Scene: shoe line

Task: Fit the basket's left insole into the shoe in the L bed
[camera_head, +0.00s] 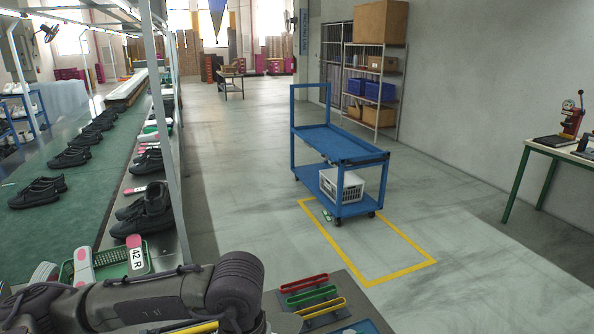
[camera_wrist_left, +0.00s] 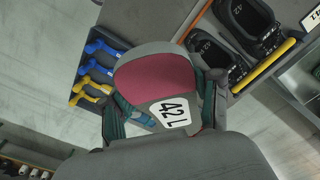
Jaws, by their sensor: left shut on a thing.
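In the left wrist view my left gripper (camera_wrist_left: 160,108) is shut on an insole (camera_wrist_left: 155,78), grey with a dark red heel patch and a white "42 L" label. The insole is held between two dark green finger pads, up close to the camera. Behind it, at upper right, two black shoes (camera_wrist_left: 247,22) sit beside a yellow bar; I cannot read which bed each is in. In the head view the green basket (camera_head: 68,281) is at lower left, with a "42 R" insole (camera_head: 137,256) in it. My left arm crosses the bottom. My right gripper is not in view.
Red, green and yellow handles (camera_head: 320,308) lie on a grey surface at the bottom middle. The conveyor (camera_head: 60,230) with black shoes runs along the left. A blue cart (camera_head: 345,148) stands on open floor. The wrist view shows blue and yellow tools (camera_wrist_left: 95,80) at left.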

